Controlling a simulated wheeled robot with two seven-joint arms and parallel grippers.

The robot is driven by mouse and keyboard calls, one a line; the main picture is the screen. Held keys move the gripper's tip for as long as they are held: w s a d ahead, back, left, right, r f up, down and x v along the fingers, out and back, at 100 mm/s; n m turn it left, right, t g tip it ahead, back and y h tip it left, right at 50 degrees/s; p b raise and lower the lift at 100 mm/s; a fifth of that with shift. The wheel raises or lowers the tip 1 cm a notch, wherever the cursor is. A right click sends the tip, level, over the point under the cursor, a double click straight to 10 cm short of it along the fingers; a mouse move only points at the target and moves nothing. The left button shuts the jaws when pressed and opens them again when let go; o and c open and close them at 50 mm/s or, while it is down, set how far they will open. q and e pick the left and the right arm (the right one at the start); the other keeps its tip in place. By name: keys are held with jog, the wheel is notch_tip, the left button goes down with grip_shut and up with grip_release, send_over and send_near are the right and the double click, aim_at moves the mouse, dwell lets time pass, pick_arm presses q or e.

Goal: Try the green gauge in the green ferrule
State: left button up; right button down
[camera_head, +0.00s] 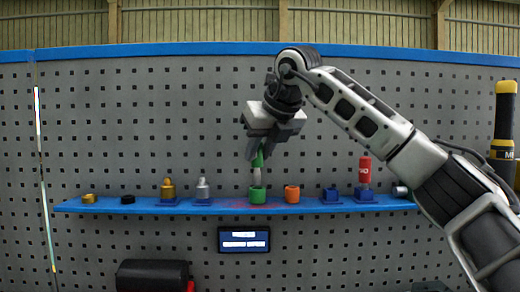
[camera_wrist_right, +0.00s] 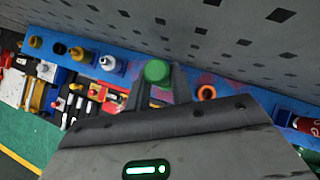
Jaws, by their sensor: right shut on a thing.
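My right gripper (camera_head: 262,145) is shut on the green gauge (camera_head: 257,166), which points down with its green part at the top and a grey tip below. The green ferrule (camera_head: 258,195) stands on the blue shelf, directly under the gauge. The tip is at or just above the ferrule's rim; I cannot tell whether it has entered. In the right wrist view the gauge's round green top (camera_wrist_right: 157,71) sits between the two fingers and hides the ferrule. My left gripper is not in view.
On the blue shelf (camera_head: 225,210) stand a gold piece (camera_head: 168,190) and a silver piece (camera_head: 203,190) to the left. An orange ring (camera_head: 292,194), an empty-looking blue holder (camera_head: 331,196) and a red cylinder (camera_head: 365,170) stand to the right. A grey pegboard rises close behind.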

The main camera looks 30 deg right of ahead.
aim_at(257, 163)
jog(key=shift+f+b, duration=0.35)
jog(key=shift+f, duration=0.1)
jog(key=shift+f+b, duration=0.45)
jog(key=shift+f, duration=0.2)
dwell(0.3)
jog(key=shift+f, duration=0.25)
jog(key=shift+f, duration=0.1)
dwell(0.7)
